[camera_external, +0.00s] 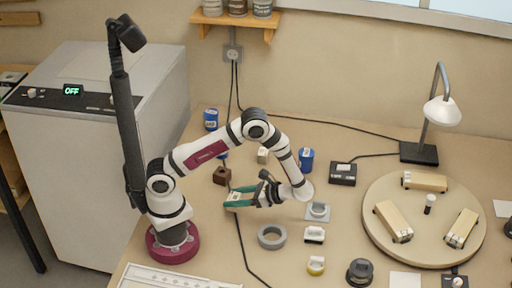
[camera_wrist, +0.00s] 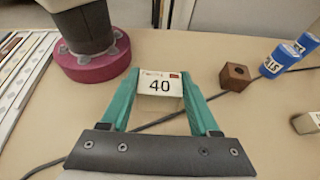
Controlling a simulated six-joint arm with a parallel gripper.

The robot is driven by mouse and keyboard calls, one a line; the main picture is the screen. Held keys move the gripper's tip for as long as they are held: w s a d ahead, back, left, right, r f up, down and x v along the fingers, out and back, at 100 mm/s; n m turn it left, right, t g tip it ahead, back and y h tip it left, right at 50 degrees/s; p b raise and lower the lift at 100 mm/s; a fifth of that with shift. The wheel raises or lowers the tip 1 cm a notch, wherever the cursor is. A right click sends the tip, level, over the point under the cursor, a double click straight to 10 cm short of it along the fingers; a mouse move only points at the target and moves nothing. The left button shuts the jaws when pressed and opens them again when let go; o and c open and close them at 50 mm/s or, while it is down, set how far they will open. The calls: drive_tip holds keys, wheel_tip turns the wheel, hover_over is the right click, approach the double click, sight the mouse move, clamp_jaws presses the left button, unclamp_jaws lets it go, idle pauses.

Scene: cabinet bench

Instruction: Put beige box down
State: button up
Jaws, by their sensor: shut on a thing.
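The beige box (camera_wrist: 160,88), with a label reading 40, sits between the green fingers of my gripper (camera_wrist: 160,75) in the wrist view. The fingers are shut on its two sides. In the external view my gripper (camera_external: 236,198) is low over the bench, right of my arm's base, and the box (camera_external: 234,196) shows only as a small pale patch between the fingers. I cannot tell whether its underside touches the bench.
A brown wooden block (camera_external: 222,175) stands just behind my gripper. A grey tape roll (camera_external: 272,237) lies in front and to the right. A black cable (camera_external: 240,238) runs close by. A small beige block (camera_external: 262,155) and a blue can (camera_external: 306,160) stand farther back. A round board (camera_external: 400,250) is at right.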

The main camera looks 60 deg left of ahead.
drive_tip(key=w+a+r+m+t+y, duration=0.2)
drive_tip(key=w+r+m+t+y, duration=0.15)
drive_tip(key=w+m+t, duration=0.75)
drive_tip(key=w+a+f+n, duration=0.1)
drive_tip(key=a+f, duration=0.1)
drive_tip(key=a, duration=0.1)
drive_tip(key=w+a+f+n+g, duration=0.1)
drive_tip(key=w+a+f, duration=0.1)
drive_tip(key=a, duration=0.2)
drive_tip(key=w+a+f+n+g, duration=0.1)
drive_tip(key=w+a+f, duration=0.1)
drive_tip(key=a, duration=0.1)
drive_tip(key=shift+w+a+f+h, duration=0.15)
drive_tip(key=shift+w+f+h, duration=0.05)
drive_tip(key=shift+h, duration=0.05)
wheel_tip(320, 180, down, 4)
drive_tip(key=shift+a+f, duration=0.1)
drive_tip(key=shift+a, duration=0.05)
drive_tip(key=shift+f, duration=0.15)
drive_tip(key=o, duration=1.4)
drive_tip(key=shift+o, duration=0.2)
